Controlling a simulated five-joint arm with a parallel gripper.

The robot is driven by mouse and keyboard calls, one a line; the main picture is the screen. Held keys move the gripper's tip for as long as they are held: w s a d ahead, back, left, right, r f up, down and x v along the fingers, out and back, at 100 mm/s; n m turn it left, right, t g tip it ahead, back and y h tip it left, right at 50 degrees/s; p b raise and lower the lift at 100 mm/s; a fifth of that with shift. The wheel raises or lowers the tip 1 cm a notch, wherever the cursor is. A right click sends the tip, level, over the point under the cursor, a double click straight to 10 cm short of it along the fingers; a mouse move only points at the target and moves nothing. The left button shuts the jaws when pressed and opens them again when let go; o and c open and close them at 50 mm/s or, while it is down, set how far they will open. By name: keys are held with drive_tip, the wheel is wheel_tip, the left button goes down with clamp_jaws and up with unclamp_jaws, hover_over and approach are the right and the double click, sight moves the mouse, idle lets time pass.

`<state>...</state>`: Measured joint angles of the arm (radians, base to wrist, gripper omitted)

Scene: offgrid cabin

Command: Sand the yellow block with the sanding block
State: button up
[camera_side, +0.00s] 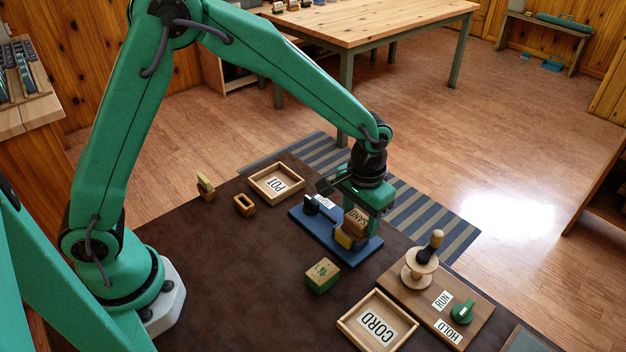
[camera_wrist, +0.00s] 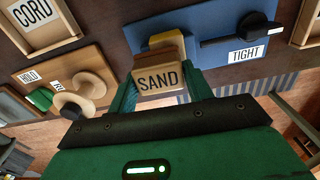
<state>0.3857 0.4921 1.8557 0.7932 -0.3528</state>
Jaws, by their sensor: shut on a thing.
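The sanding block (camera_side: 356,219), a wooden block marked SAND, is between the fingers of my gripper (camera_wrist: 160,88), which is shut on it. It also shows in the wrist view (camera_wrist: 160,78). The yellow block (camera_side: 344,239) is just below and beside it at the blue vise base (camera_side: 368,252). In the wrist view only a strip of the yellow block (camera_wrist: 166,40) shows behind the sanding block. I cannot tell whether the two touch. The vise's black handle (camera_wrist: 243,37) lies beside a label reading TIGHT (camera_wrist: 247,54). The rest of the yellow block is hidden.
A POT tray (camera_side: 255,184) and a hollow wooden piece (camera_side: 245,205) lie left of the vise, with a small wooden block (camera_side: 205,187) farther left. A green-sided block (camera_side: 322,276), CORD tray (camera_side: 345,325) and spool board (camera_side: 399,292) stand nearer. The brown mat's left part is clear.

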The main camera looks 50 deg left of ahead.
drive_tip(key=shift+a, duration=0.7)
drive_tip(key=shift+a, duration=0.2)
drive_tip(key=shift+a, duration=0.65)
drive_tip(key=shift+d, duration=0.15)
drive_tip(key=shift+d, duration=0.65)
drive_tip(key=shift+d, duration=0.2)
drive_tip(key=shift+d, duration=0.6)
